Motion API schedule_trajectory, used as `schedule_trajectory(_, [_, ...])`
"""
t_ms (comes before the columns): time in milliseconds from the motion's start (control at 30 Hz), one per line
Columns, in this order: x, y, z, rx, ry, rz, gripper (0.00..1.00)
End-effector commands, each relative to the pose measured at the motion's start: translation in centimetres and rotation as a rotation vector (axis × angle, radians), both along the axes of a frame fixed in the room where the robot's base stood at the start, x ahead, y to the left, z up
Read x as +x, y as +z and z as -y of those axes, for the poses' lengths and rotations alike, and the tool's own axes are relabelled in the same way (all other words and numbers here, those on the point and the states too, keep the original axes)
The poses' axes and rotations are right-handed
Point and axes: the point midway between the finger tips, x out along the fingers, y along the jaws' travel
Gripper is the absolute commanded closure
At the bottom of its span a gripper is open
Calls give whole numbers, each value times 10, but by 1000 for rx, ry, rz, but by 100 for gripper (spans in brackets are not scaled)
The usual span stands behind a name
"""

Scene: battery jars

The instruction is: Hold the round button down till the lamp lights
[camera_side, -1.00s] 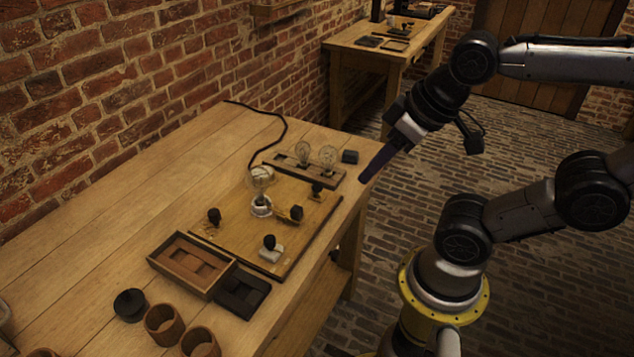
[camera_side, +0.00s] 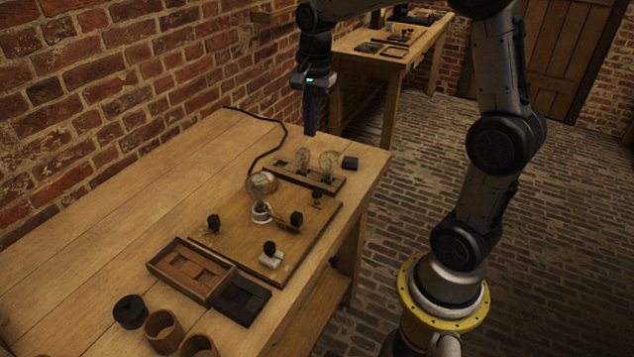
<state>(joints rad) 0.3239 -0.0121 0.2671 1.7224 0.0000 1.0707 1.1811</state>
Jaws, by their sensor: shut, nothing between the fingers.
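A lamp with a clear glass bulb (camera_side: 262,184) stands upright in a white socket (camera_side: 261,213) on the wooden board (camera_side: 235,240). I see no glow in it. A black round knob (camera_side: 269,247) sits on a white base near the board's front edge. Other black knobs stand at the board's left (camera_side: 213,222), right of the lamp (camera_side: 296,218) and at the right corner (camera_side: 316,194). I cannot tell for sure which is the round button. My gripper (camera_side: 311,131) is shut and empty, pointing down in the air above the far part of the table, well apart from the knobs.
A wooden holder (camera_side: 330,182) with two spare bulbs stands behind the board, with a small black block (camera_side: 350,162) beside it. A wooden tray (camera_side: 180,272), a dark tray (camera_side: 241,299) and round cups (camera_side: 163,330) lie in front.

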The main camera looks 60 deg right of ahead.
Motion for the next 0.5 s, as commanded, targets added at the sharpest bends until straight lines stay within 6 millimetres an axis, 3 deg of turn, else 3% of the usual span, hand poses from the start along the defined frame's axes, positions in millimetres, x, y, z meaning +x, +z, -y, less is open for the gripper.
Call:
schedule_trajectory(200, [2,-35,24,30,-55,-80,100])
schedule_trajectory(500, [-1,-38,28,33,-67,-88,100])
